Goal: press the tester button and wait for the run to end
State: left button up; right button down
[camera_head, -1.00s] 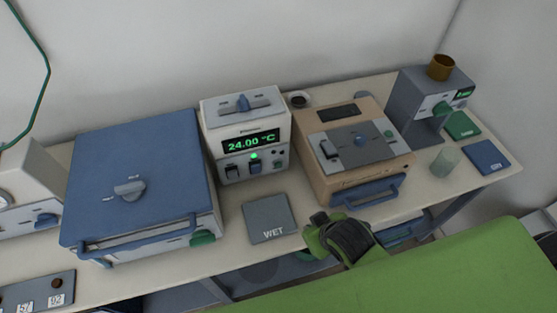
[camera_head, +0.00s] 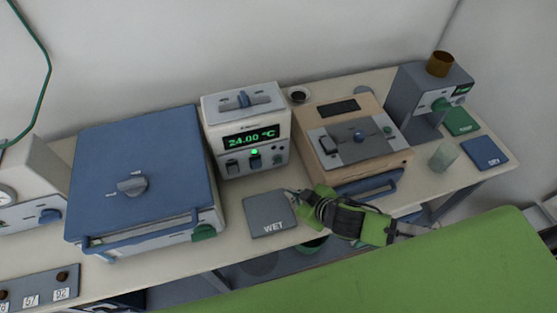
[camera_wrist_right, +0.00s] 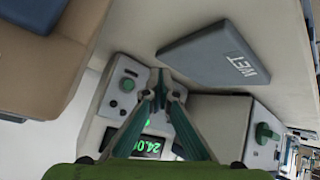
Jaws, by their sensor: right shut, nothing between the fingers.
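The white display unit (camera_head: 246,130) reads 24.00 °C in green and has a lit green lamp, switches and a round button on its front. Its green round button (camera_wrist_right: 127,85) shows in the right wrist view. My right gripper (camera_head: 291,195) is shut and empty, over the right edge of the WET pad and in front of the unit, apart from it. In the wrist view its fingertips (camera_wrist_right: 160,88) point at the unit's front. A grey machine (camera_head: 430,103) at the right also has a small green display and a green knob. No label shows which device is the tester. My left gripper is not in view.
The grey WET pad (camera_head: 269,214) lies in front of the display unit. A blue-lidded box (camera_head: 140,165) stands left of it and a tan box (camera_head: 350,145) right of it. A glass (camera_head: 443,156) and a blue DRY pad (camera_head: 484,153) are at the right.

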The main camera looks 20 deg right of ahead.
aim_at(278, 160)
jog(key=w+b, duration=0.1)
jog(key=w, duration=0.6)
jog(key=shift+a+b, duration=0.15)
jog(key=shift+b, duration=0.15)
jog(key=shift+w, duration=0.9)
dwell(0.4)
jog(key=shift+w, duration=0.4)
jog(key=shift+w, duration=0.5)
dwell(0.6)
jog(key=shift+s+p, duration=0.65)
jog(key=shift+s, duration=0.25)
